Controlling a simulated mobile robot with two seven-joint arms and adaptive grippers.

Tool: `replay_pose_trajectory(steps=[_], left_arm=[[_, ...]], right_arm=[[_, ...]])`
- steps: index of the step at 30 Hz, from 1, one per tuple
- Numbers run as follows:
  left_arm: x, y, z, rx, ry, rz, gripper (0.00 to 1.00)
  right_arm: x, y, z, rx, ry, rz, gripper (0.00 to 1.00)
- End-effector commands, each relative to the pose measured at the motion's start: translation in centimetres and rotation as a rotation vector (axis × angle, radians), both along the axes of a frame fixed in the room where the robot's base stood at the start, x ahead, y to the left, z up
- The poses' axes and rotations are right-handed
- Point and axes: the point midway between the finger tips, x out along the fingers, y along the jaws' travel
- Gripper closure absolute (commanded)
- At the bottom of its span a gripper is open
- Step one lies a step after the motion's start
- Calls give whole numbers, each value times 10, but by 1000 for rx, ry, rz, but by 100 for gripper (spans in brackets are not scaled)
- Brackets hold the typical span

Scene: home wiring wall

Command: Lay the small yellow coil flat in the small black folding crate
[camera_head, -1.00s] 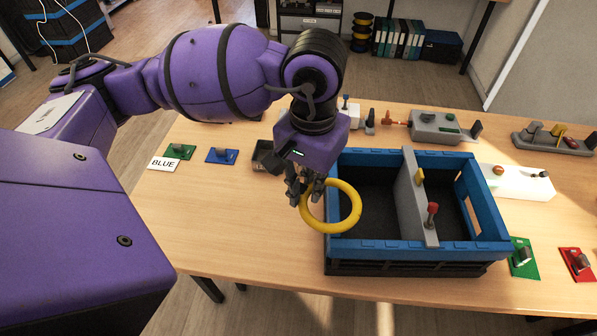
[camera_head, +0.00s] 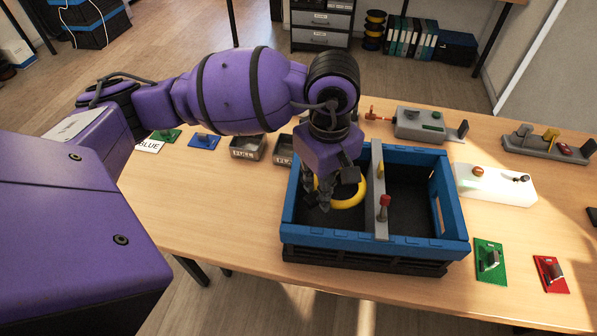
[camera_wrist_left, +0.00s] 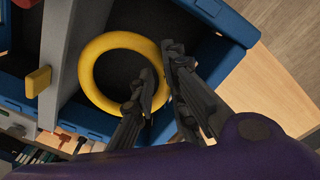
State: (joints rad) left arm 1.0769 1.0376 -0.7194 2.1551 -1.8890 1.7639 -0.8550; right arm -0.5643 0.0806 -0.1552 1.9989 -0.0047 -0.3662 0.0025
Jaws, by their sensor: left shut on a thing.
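The small yellow coil (camera_head: 352,190) is a plain ring. It is in the left compartment of the small black folding crate (camera_head: 330,245), which has a blue rim and a grey divider (camera_head: 381,215). My left gripper (camera_head: 325,205) points down into that compartment and is shut on the coil's side. In the left wrist view the coil (camera_wrist_left: 90,48) shows almost whole, with the fingers (camera_wrist_left: 160,85) at its edge. I cannot tell whether the coil touches the crate floor. The gripper hides part of it in the head view. My right gripper is not in view.
The divider carries a red-topped peg (camera_head: 385,201) and a yellow tab (camera_head: 380,169). The crate's right compartment (camera_head: 410,205) is empty. Small grey bins (camera_head: 248,147) stand behind left. A white block (camera_head: 495,184) and green (camera_head: 489,260) and red (camera_head: 551,273) plates lie to the right.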

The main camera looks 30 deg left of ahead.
Motion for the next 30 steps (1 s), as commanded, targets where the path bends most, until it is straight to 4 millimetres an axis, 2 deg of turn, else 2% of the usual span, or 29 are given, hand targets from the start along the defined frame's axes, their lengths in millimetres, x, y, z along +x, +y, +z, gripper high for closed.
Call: replay_pose_trajectory(steps=[3, 9, 11, 18, 26, 30], left_arm=[[7, -5, -9, -1, -2, 201, 100], [13, -8, -20, 2, -2, 418, 100], [13, -8, -25, 3, -1, 444, 100], [13, -8, -68, 3, 0, 459, 100], [13, -9, -91, 3, -1, 457, 100], [13, -8, -112, 3, 0, 457, 100]], right_arm=[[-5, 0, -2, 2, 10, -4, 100], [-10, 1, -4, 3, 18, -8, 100], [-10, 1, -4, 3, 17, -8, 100], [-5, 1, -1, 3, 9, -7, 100], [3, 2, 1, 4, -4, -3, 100], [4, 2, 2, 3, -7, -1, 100]])
